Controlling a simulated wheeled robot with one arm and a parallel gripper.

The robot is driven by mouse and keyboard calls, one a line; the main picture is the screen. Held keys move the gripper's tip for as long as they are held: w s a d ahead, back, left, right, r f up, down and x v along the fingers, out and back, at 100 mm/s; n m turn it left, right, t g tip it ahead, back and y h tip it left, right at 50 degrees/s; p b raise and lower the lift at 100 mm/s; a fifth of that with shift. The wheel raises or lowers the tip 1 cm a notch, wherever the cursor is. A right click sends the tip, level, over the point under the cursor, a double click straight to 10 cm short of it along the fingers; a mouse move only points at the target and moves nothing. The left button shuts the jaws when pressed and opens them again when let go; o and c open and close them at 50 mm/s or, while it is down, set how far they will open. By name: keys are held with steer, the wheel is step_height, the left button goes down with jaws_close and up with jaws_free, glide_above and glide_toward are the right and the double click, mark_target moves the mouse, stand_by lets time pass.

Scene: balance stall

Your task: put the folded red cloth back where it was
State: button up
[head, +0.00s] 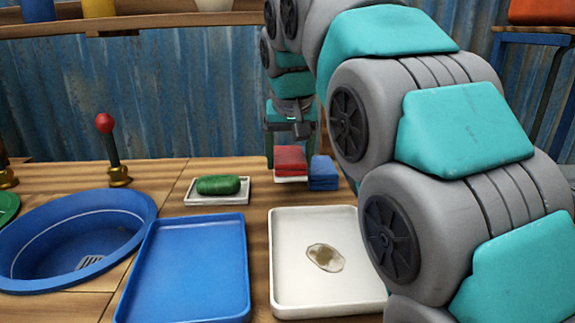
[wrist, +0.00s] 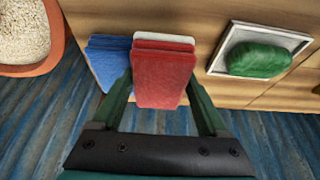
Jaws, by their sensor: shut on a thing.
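The folded red cloth (head: 290,160) is at the back of the wooden counter, near its edge. In the wrist view the red cloth (wrist: 165,68) lies between the two green fingers. My gripper (head: 291,152) points down and is shut on it; it also shows in the wrist view (wrist: 161,82). A thin white piece (head: 291,179) shows beneath the cloth; I cannot tell what it is or whether the cloth touches it. A folded blue cloth (head: 323,173) lies close beside, and appears left of the red one in the wrist view (wrist: 108,62).
A green soap (head: 218,184) sits on a white dish (head: 190,199) to the left. A blue tray (head: 190,270), a stained white tray (head: 300,295), a blue basin (head: 30,270) and a red-knobbed lever (head: 110,148) are nearer or left. A grain-filled bowl (wrist: 62,40) is close.

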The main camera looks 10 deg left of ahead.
mark_target(283, 150)
steer(key=shift+w+a+f, duration=0.1)
steer(key=shift+w+a, duration=0.35)
steer(key=shift+w, duration=0.35)
steer(key=shift+w+a, duration=0.45)
steer(key=shift+w, duration=0.3)
steer(key=shift+f, duration=1.75)
steer(key=shift+f, duration=0.15)
steer(key=o, duration=1)
steer(key=shift+v, duration=3.9)
